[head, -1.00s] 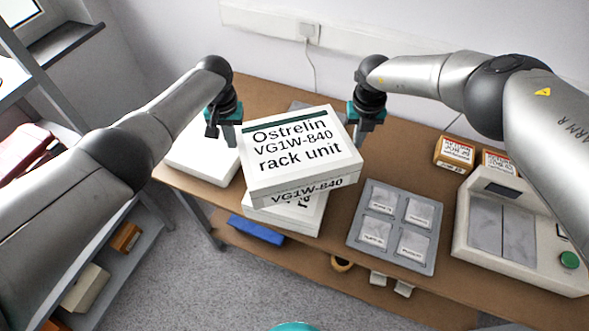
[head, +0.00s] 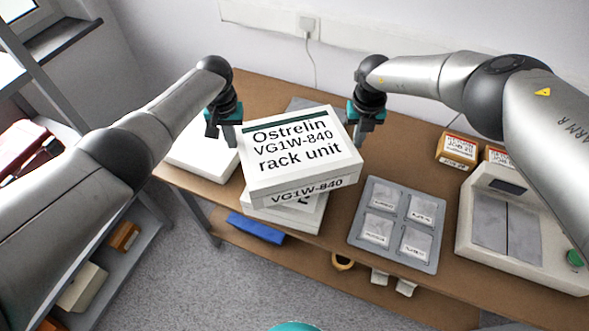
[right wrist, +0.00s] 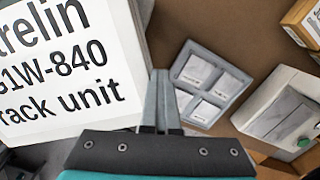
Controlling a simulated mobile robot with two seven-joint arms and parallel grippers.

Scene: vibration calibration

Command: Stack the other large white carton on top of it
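A large white carton (head: 300,160) labelled "Ostrelin VG1W-840 rack unit" is between my two grippers. It sits above a second white carton (head: 290,217) on the bench, turned at a slight angle to it and hiding most of its top. I cannot tell whether the two touch. My left gripper (head: 229,137) is at the upper carton's left side, its fingers seemingly together. My right gripper (head: 361,134) is at its right side. In the right wrist view its fingers (right wrist: 162,100) are together beside the carton (right wrist: 70,65), with nothing between them.
A flat white box (head: 202,158) lies left on the brown bench (head: 335,235). To the right are a grey tray (head: 398,260) of labelled pouches, a beige device (head: 487,268) and small orange-and-white boxes (head: 457,150). A blue item (head: 256,229) is on the lower shelf.

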